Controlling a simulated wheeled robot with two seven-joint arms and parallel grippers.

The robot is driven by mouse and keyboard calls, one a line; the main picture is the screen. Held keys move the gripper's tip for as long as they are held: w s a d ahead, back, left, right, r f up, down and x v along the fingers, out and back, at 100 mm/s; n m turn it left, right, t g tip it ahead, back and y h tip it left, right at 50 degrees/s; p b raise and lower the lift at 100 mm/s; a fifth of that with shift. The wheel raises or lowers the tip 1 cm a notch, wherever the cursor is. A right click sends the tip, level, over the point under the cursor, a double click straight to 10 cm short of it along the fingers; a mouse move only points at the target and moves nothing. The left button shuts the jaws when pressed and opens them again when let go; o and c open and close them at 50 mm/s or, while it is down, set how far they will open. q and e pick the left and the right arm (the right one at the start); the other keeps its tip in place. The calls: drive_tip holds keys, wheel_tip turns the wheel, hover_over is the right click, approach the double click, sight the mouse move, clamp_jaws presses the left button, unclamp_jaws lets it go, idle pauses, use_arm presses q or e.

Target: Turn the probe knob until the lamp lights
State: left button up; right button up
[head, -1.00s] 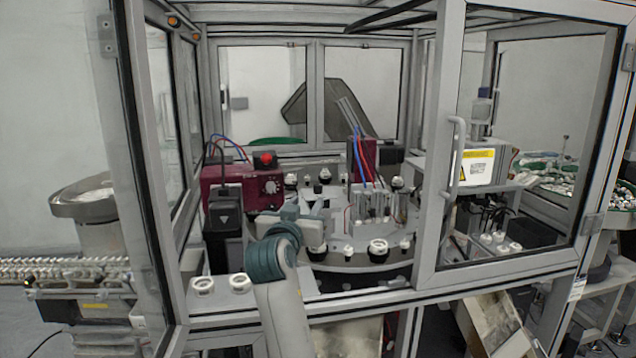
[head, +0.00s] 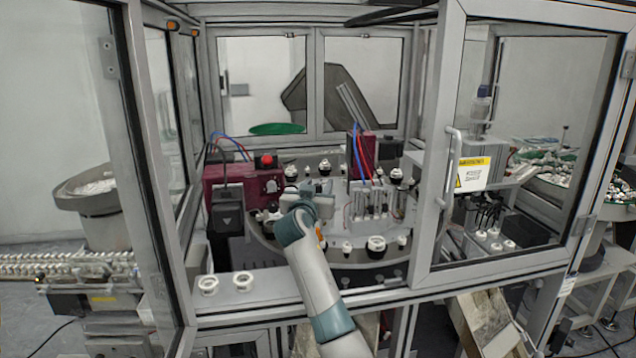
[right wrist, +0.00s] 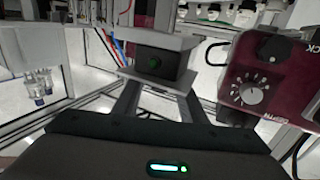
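The probe knob (head: 271,186) is a pale dial on the front of a maroon box (head: 215,175) on the left of the cell. In the right wrist view the knob (right wrist: 252,92) sits right of my fingers, apart from them, with marks around it. A red dome (head: 265,160) sits on top of the box; I cannot tell whether it is a lamp or lit. My right gripper (head: 312,203) is right of the box, over the round table. My left gripper is not in view.
Several white and black caps stand on the round table (head: 350,257). Two white rings (head: 226,283) lie on the front ledge. A second maroon unit (head: 362,155) with blue and red tubes stands behind. A door frame (head: 436,180) bounds the opening on the right.

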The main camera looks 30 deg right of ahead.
clamp_jaws()
drive_tip(key=shift+d+n+t+y, duration=0.1)
drive_tip(key=shift+n+t+y, duration=0.3)
drive_tip(key=shift+t+y, duration=0.15)
drive_tip(key=shift+n+t+y, duration=0.35)
drive_tip(key=shift+n+y, duration=0.15)
drive_tip(key=shift+y, duration=0.05)
drive_tip(key=n+t+y, duration=0.1)
drive_tip(key=n+y, duration=0.1)
drive_tip(key=n+t+y, duration=0.1)
drive_tip(key=n+y, duration=0.1)
drive_tip(key=y, duration=0.1)
drive_tip(key=shift+r+t, duration=0.1)
drive_tip(key=shift+t, duration=0.3)
drive_tip(key=shift+n+t+y, duration=0.3)
drive_tip(key=shift+n+y, duration=0.7)
drive_tip(key=shift+y, duration=0.8)
